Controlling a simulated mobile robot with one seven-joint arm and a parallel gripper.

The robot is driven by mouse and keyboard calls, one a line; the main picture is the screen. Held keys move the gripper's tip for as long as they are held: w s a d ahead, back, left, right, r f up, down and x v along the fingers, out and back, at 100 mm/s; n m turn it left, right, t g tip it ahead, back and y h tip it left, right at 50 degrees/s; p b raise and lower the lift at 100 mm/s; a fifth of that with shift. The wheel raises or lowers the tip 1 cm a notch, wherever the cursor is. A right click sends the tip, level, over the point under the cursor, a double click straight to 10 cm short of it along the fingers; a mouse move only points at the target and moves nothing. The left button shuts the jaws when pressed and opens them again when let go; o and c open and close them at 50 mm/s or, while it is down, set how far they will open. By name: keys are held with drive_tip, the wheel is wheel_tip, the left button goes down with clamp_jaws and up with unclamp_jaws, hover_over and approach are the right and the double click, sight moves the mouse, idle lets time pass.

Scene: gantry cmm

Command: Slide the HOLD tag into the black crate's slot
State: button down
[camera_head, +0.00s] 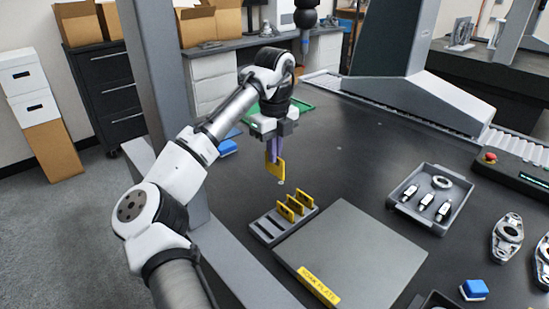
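My gripper (275,152) points down above the dark table, its purple fingers shut on a yellow tag (275,169). The tag hangs upright below the fingers; I cannot read any lettering on it. A dark slotted holder (268,231) sits below and slightly right of the tag in the picture. It looks like the black crate, though I see no label on it. Yellow tags (291,207) stand in its right-hand slots, and its left-hand slots look empty. The held tag appears apart from the holder.
A flat grey plate with a yellow label (318,286) lies just in front of the holder. A grey tray (405,208) with several metal parts stands to the right. A grey gantry column (397,37) stands behind.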

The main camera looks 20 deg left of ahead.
drive_tip(key=shift+r+p, duration=2.25)
drive_tip(key=shift+p, duration=0.65)
drive_tip(key=shift+f, duration=0.1)
